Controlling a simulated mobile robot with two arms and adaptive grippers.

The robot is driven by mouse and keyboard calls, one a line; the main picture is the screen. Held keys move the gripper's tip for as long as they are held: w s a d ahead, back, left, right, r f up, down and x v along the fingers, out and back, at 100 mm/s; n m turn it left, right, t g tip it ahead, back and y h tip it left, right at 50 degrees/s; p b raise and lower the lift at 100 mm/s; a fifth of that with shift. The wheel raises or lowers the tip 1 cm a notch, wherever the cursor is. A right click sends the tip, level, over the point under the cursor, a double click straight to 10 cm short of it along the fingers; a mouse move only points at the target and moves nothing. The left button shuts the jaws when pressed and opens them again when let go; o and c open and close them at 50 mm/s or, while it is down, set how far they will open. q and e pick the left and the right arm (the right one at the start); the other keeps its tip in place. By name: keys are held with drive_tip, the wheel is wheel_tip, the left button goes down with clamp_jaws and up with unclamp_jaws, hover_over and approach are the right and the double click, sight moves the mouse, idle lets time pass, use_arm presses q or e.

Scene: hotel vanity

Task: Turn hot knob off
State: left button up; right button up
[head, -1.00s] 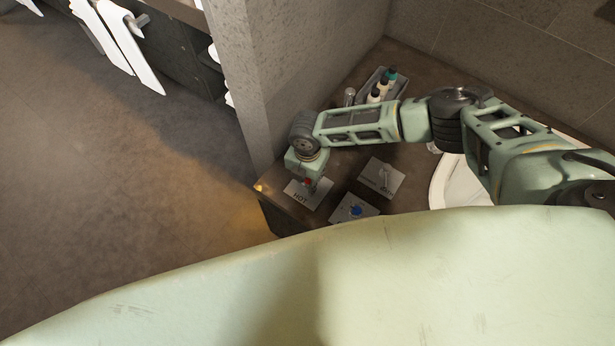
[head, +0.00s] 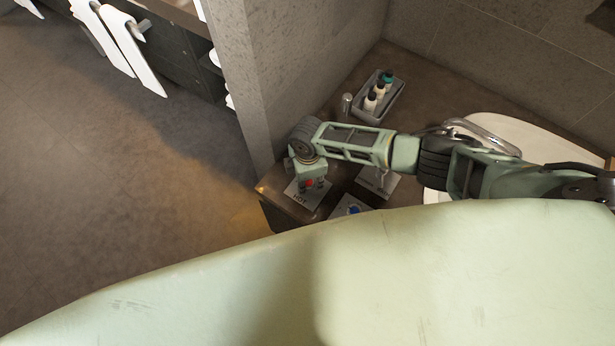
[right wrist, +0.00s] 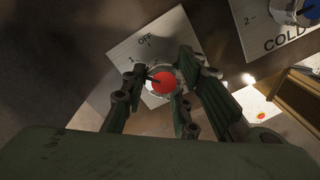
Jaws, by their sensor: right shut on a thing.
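The hot knob is red-topped with a silver rim (right wrist: 161,82) and sits on a pale plate (right wrist: 122,52) printed OFF, 1 and 2. In the head view the red knob (head: 309,183) shows above the HOT label at the counter's front left corner. My right gripper (right wrist: 160,88) is shut on the knob, one finger on each side of it. The knob's dark pointer aims left in the right wrist view, away from the OFF mark; its exact setting is unclear. The fingers hide part of the plate. My left gripper is not in view.
The blue cold knob (head: 353,210) is on a plate to the right and also shows in the right wrist view (right wrist: 311,12). A plate with a small lever (head: 378,182) lies behind it. A bottle tray (head: 362,111) and a wall (head: 255,75) stand nearby.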

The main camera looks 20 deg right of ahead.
drive_tip(key=m, duration=0.1)
drive_tip(key=m+p, duration=0.1)
drive_tip(key=m, duration=0.1)
drive_tip(key=m+p, duration=0.1)
drive_tip(key=m, duration=0.1)
drive_tip(key=shift+w+d+r, duration=0.1)
drive_tip(key=shift+w+r, duration=0.2)
drive_tip(key=shift+w, duration=0.1)
drive_tip(key=shift+d+m+p, duration=0.2)
drive_tip(key=shift+m+p, duration=0.45)
drive_tip(key=shift+m, duration=0.85)
drive_tip(key=shift+d+f, duration=0.1)
drive_tip(key=o, duration=1)
drive_tip(key=shift+c, duration=0.2)
drive_tip(key=shift+o, duration=0.3)
drive_tip(key=shift+s+f, duration=0.1)
drive_tip(key=shift+s, duration=0.05)
drive_tip(key=shift+s, duration=0.1)
wheel_tip(320, 180, up, 12)
